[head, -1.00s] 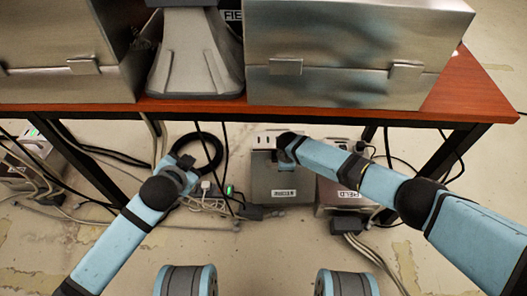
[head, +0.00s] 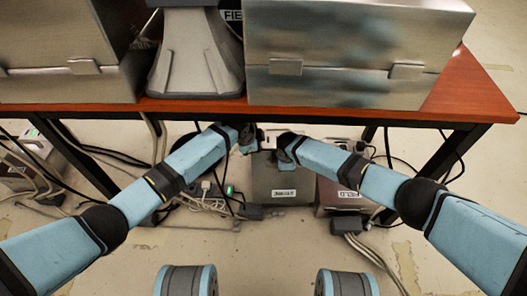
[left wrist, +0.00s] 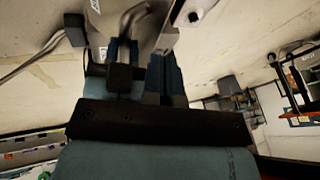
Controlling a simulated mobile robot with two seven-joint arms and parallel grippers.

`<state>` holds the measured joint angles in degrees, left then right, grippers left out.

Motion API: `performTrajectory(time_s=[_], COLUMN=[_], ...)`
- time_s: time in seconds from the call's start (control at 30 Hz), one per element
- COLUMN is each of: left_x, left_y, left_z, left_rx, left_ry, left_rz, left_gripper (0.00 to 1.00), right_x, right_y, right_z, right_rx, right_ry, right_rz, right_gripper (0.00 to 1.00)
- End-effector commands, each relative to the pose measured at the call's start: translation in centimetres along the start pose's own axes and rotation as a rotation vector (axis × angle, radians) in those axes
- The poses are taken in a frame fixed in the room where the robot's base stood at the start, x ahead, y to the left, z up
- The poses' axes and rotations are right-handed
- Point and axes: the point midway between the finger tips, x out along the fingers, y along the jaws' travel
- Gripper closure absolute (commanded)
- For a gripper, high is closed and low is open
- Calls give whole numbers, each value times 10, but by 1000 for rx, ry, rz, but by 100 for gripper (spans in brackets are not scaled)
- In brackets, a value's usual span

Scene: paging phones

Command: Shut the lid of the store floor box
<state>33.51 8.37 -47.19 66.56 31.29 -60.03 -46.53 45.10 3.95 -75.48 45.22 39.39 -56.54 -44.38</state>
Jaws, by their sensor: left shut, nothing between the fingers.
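The store floor box (head: 280,180) is a grey metal box with a white label on its front, standing on the floor under the table. My left gripper (head: 246,140) is shut and empty at the box's upper left. My right gripper (head: 285,150) is at its upper middle, and I cannot tell whether its fingers are open. The two arms and the table edge hide much of the box top, so the lid's angle is unclear. In the left wrist view, my left gripper (left wrist: 145,65) is close to a grey surface with a bent metal bar; contact is unclear.
A box labelled FIELD (head: 342,195) stands to the right of the store box. The red-brown table (head: 300,113) overhangs both. Cables and a power strip (head: 205,190) lie on the floor to the left. The floor in front is mostly clear.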

Motion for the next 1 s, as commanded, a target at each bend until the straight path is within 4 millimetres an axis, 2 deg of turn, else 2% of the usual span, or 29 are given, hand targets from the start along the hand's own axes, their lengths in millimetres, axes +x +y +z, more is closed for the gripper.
performTrajectory(time_s=[0.3, 0.5, 0.7, 1.0], left_x=[54, 77, 87, 89], left_y=[1, 0, 0, 0], left_z=[0, 0, 0, 0], left_rx=[-3, -2, -1, -1], left_ry=[-2, -1, -1, -1], left_rz=[1, 1, -1, -2], left_gripper=[100, 100, 100, 100], right_x=[-1, -1, -1, -1], right_y=[1, 1, 1, 1], right_z=[0, 0, 0, 0], right_rx=[0, 0, 0, 0], right_ry=[0, 1, 1, 1], right_rz=[2, 2, 2, 2], right_gripper=[100, 100, 100, 100])
